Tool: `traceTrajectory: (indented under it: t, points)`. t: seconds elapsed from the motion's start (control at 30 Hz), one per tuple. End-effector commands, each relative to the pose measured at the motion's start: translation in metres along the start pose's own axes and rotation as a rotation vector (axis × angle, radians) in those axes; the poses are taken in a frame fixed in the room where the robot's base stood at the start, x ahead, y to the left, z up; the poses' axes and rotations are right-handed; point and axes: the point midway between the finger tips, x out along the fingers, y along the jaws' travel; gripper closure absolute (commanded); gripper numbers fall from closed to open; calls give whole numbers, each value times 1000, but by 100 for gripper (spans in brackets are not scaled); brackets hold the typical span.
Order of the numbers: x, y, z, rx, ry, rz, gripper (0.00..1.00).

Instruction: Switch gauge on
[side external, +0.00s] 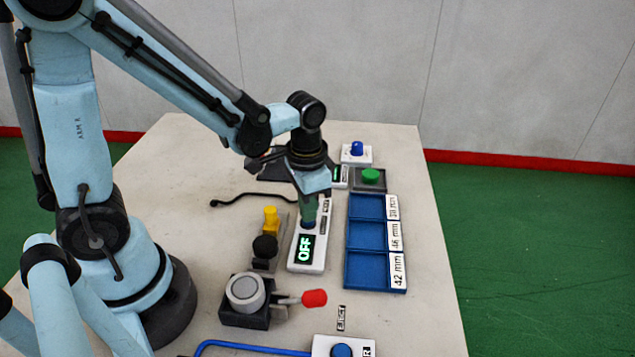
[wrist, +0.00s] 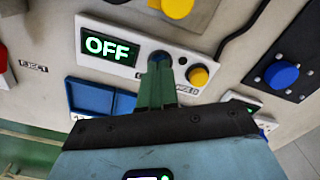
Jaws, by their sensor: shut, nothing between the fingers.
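The gauge is a white box (side external: 322,248) with a lit green display reading OFF (side external: 306,248). In the wrist view the gauge (wrist: 122,66) shows the same OFF display (wrist: 107,46), a blue button (wrist: 160,57) and a yellow button (wrist: 198,75). My gripper (side external: 309,219) points down over the gauge, just behind the display. In the wrist view its green fingers (wrist: 158,70) are together and empty, with their tips at the blue button and partly hiding it. I cannot tell whether they touch or press it.
A blue tray (side external: 346,253) with compartments labelled in mm lies right of the gauge. A yellow-topped part (side external: 271,219) and a black knob (side external: 265,247) stand close left. A red-tipped lever (side external: 314,298) is in front. A green button (side external: 370,175) and blue knob (side external: 357,148) are behind.

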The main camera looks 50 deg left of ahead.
Motion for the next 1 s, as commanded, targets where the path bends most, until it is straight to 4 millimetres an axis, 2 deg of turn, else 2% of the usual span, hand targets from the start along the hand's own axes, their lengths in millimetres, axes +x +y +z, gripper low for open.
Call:
traceTrajectory:
  t: [0.27, 1.0]
  points:
    - [-2, 0, 0, 0, 0, 0, 100]
    - [-55, 0, 0, 0, 0, 0, 100]
